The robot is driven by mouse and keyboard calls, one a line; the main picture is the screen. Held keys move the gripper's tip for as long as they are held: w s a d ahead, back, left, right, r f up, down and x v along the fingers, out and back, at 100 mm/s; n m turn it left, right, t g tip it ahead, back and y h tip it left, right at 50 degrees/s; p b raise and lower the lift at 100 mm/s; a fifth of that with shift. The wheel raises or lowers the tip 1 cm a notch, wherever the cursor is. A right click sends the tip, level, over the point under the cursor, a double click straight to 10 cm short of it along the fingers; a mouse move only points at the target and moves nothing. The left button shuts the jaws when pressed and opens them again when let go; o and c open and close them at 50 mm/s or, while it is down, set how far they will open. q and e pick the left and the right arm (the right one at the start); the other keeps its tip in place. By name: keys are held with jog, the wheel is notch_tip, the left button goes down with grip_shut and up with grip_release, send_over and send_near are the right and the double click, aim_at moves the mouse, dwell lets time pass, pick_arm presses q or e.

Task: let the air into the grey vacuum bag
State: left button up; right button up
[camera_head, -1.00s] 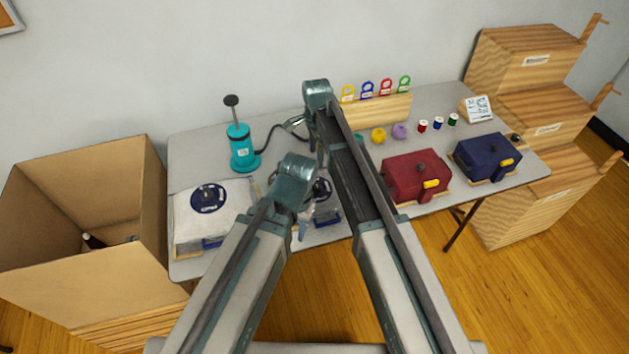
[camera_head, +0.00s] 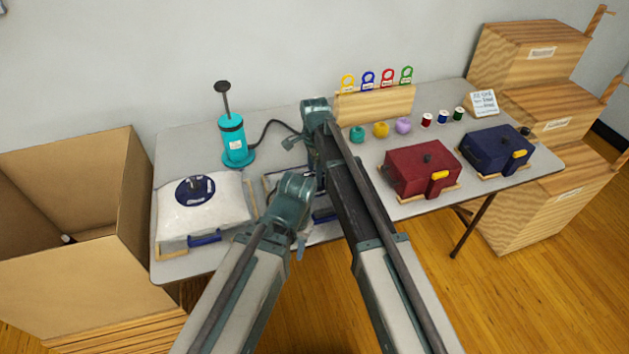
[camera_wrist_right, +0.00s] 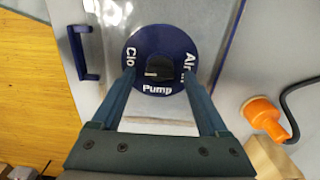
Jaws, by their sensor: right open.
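In the right wrist view, the grey bag (camera_wrist_right: 222,22) lies flat under my right gripper (camera_wrist_right: 159,76). A round navy dial plate (camera_wrist_right: 158,45) on it reads "Pump" at the bottom, "Clo…" at the left and "Air…" at the right, partly covered. A black knob (camera_wrist_right: 164,67) sits in the middle, with a pale mark towards its left. My right gripper is open, with its fingers on both sides of the knob. I cannot tell whether they touch the plate. In the head view my arms hide most of this bag.
A white bag (camera_head: 220,214) with a navy dial lies at the left. A teal pump (camera_head: 234,140) with a black hose stands behind. An orange nozzle (camera_wrist_right: 264,113) lies beside the grey bag. Red (camera_head: 410,160) and navy bags (camera_head: 488,146) lie at the right. A cardboard box (camera_head: 140,215) flanks the table.

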jog(key=shift+f, duration=0.5)
jog(key=shift+r, duration=0.1)
grip_shut()
